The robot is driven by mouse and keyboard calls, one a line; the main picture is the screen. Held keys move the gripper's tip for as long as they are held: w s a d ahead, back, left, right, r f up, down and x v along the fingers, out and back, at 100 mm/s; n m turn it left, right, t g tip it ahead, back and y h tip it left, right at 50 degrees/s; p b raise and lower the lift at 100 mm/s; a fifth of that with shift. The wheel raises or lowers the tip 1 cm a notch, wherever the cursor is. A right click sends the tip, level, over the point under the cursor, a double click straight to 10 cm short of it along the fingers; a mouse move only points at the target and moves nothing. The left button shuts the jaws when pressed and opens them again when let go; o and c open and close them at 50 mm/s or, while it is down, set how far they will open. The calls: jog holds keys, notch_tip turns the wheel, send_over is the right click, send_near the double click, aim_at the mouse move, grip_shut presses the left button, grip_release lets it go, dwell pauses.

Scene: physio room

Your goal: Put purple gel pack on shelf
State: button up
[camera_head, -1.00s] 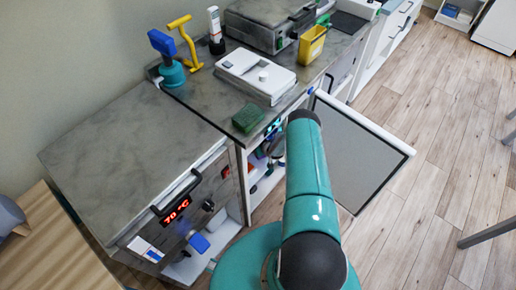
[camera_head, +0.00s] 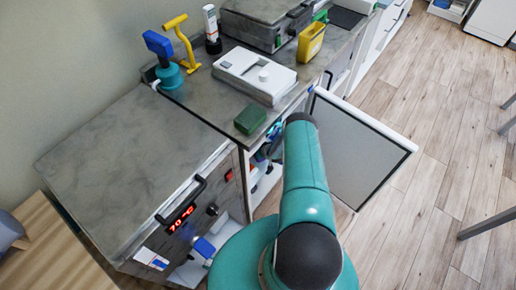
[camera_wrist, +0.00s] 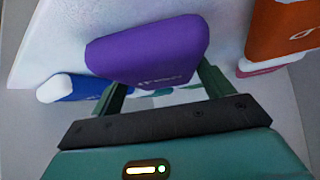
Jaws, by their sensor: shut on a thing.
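The purple gel pack (camera_wrist: 150,50) is a rounded purple block in the wrist view. My gripper (camera_wrist: 165,85) is shut on it, with one finger at each side of its lower part. Behind the pack is a pale white surface (camera_wrist: 60,35), likely the shelf. I cannot tell whether the pack touches it. In the head view my teal arm reaches into the open cabinet under the counter, and the gripper and pack are hidden there.
An orange pack (camera_wrist: 280,28) is at the right of the pack, and a blue item (camera_wrist: 72,87) at its left. The open cabinet door (camera_head: 355,155) stands right of my arm. A green block (camera_head: 250,119) and white device (camera_head: 255,75) sit on the counter above.

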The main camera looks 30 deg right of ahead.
jog(key=shift+f, duration=0.15)
jog(key=o, duration=1.1)
jog(key=shift+o, duration=0.2)
jog(key=shift+s+r, duration=0.15)
jog(key=shift+r, duration=0.15)
jog(key=v, duration=1.1)
jog(key=shift+s+r, duration=0.15)
jog(key=shift+s, duration=0.05)
jog(key=shift+a, duration=0.1)
